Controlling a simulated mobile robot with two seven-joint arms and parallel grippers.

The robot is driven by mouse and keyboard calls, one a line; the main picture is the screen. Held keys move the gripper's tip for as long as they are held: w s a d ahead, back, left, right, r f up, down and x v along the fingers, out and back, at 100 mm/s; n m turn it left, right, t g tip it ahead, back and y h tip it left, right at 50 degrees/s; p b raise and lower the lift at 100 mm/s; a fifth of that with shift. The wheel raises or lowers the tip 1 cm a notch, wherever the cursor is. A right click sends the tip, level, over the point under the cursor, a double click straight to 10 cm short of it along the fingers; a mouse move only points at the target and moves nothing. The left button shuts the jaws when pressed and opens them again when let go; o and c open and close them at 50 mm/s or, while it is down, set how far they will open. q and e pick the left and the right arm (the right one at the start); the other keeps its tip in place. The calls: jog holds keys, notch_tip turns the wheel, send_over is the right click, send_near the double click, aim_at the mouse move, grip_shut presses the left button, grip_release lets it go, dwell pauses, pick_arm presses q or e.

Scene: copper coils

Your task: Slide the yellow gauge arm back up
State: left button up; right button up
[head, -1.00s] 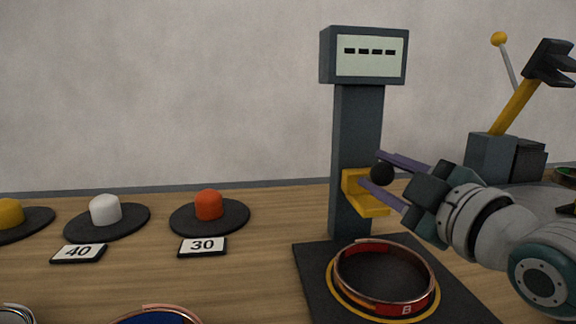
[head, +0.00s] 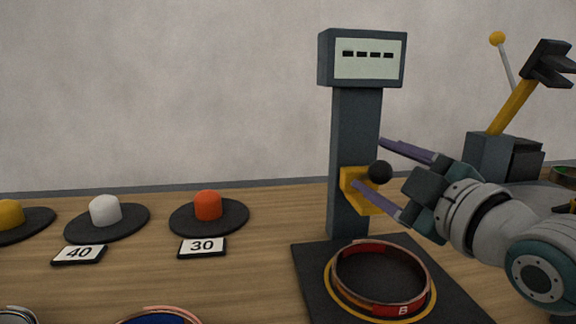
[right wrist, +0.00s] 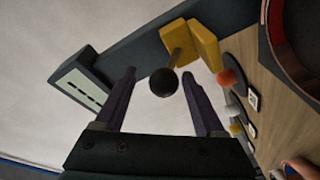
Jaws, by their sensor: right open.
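The yellow gauge arm (head: 364,198) sits low on the dark gauge column (head: 354,130), just above the base. Its black knob (head: 380,172) sticks out toward my right gripper (head: 372,165). The gripper is open, with one purple finger above the knob and one below it. In the right wrist view the knob (right wrist: 163,82) lies between the spread fingertips, and the yellow arm (right wrist: 190,45) is beyond it. The gauge display (head: 370,58) at the column's top shows four dashes. My left gripper is not in view.
A copper coil (head: 385,275) with a red band marked B lies on the dark base (head: 315,275) below the gauge arm. Dark discs with orange (head: 208,205), white and yellow knobs stand at left, with cards 40 and 30. A yellow-levered machine (head: 490,155) is at right.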

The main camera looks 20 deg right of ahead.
jog(key=s+p, duration=0.1)
jog(key=s, duration=0.9)
jog(key=shift+a, duration=0.2)
